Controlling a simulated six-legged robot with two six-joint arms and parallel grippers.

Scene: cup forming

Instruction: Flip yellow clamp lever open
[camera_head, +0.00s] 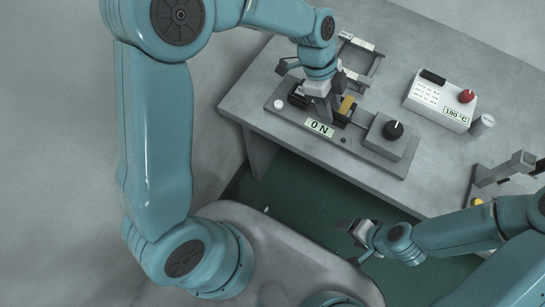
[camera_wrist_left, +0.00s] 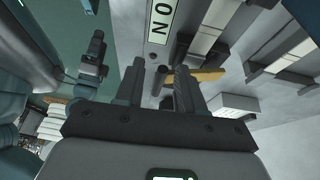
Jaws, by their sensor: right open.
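The yellow clamp lever (camera_head: 346,105) is on the grey fixture plate (camera_head: 285,118), just right of my left gripper (camera_head: 328,118). It also shows in the left wrist view (camera_wrist_left: 208,76) as a yellow bar beside the right-hand finger, partly hidden. In that view my left gripper (camera_wrist_left: 158,66) has its two fingers apart, with a dark post (camera_wrist_left: 160,76) between them; I cannot tell whether they touch it. My right gripper (camera_head: 349,226) is open and empty in front of the table, away from the fixture. It also shows in the left wrist view (camera_wrist_left: 96,48).
A metal frame (camera_head: 372,65) lies behind. A white control box (camera_head: 440,98) with a red button stands at right. Bare table lies between them.

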